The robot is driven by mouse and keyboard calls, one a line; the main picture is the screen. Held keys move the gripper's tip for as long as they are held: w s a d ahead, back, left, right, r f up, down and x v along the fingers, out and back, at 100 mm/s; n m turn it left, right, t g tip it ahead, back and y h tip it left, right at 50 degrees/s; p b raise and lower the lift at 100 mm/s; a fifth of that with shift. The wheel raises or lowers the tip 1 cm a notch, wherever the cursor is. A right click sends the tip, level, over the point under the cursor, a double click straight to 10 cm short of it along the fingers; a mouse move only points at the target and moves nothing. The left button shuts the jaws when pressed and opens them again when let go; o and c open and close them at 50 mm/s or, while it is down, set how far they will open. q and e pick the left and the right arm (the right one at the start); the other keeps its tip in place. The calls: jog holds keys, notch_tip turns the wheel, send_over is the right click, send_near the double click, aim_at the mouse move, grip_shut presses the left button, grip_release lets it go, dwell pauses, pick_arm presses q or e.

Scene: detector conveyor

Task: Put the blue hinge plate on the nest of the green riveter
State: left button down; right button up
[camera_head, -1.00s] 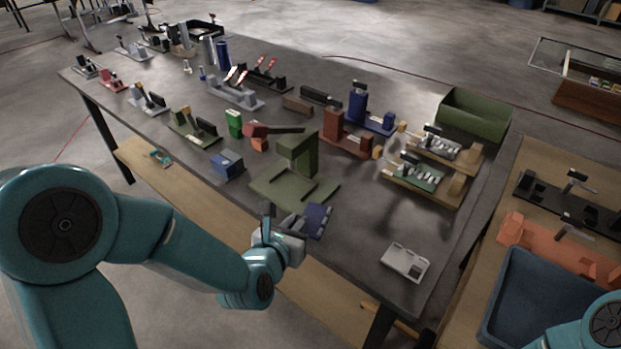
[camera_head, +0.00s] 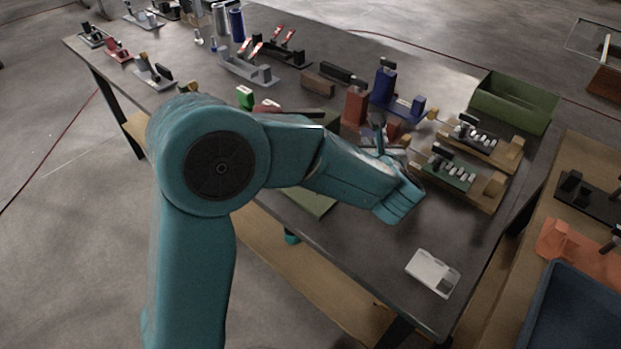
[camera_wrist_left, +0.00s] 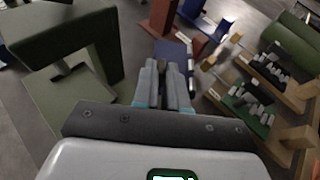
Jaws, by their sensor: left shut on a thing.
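My left gripper (camera_head: 381,146) is out over the table, right of the green riveter (camera_head: 318,203), which is mostly hidden behind my arm. In the left wrist view the gripper's fingers (camera_wrist_left: 165,82) are shut on the blue hinge plate (camera_wrist_left: 173,52), which sticks out beyond the fingertips. In the head view the plate is hard to make out. The green riveter (camera_wrist_left: 62,38) stands at the left of the wrist view, with its flat green base (camera_wrist_left: 62,108) below its arm. The plate is apart from the riveter. My right gripper is not in view.
A red riveter (camera_head: 355,107) and a blue riveter (camera_head: 384,85) stand just beyond the gripper. Wooden fixtures (camera_head: 490,188) with pale cylinders are to its right. A green bin (camera_head: 515,103) is at the back right. A white box (camera_head: 432,272) lies near the front edge, with bare table around it.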

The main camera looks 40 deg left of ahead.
pick_arm(q)
jog(key=s+d+f+n+g+y+b, duration=0.1)
jog(key=s+d+n+g+y, duration=0.1)
jog(key=d+n+g, duration=0.1)
jog(key=s+d+f+n+g+y+b, duration=0.2)
jog(key=s+d+n+g, duration=0.1)
jog(key=s+d+f+n+g+y+b, duration=0.1)
jog(key=s+d+n+g, duration=0.2)
jog(key=d, duration=0.1)
jog(key=shift+s+f+n+y, duration=0.2)
jog(key=shift+f+n+y, duration=0.1)
jog(key=shift+y, duration=0.1)
jog(key=shift+s+d+g, duration=0.1)
jog(key=shift+s+g, duration=0.15)
jog(key=shift+g, duration=0.05)
jog(key=a, duration=0.6)
jog(key=w+a, duration=0.1)
jog(key=a, duration=0.4)
jog(key=a+p, duration=0.1)
jog(key=a, duration=0.5)
jog(key=shift+w+a, duration=0.15)
jog(key=shift+a, duration=0.15)
notch_tip(320, 180, down, 4)
jog(key=shift+w+r, duration=0.1)
jog(key=shift+r, duration=0.05)
